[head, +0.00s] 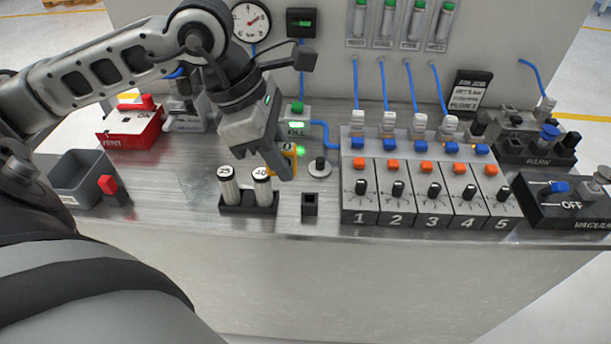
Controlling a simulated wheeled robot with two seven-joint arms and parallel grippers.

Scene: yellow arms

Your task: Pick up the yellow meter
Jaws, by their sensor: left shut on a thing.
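The yellow meter (294,156) shows as a small yellow-edged block with a dark face, above the worktop near the middle. My left gripper (279,160) comes down from the upper left and is shut on the meter. A finger covers part of the meter, so only its right side and a bit of its face show. I cannot tell whether the meter touches the worktop. My right gripper is not in view.
Two white cylinders marked 25 and 40 stand in a black holder (248,210) close by. Right of it are a small black socket (310,204) and a round knob (319,168). The green-buttoned FILL box (297,112) stands behind; the numbered switch panel (425,220) fills the right.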

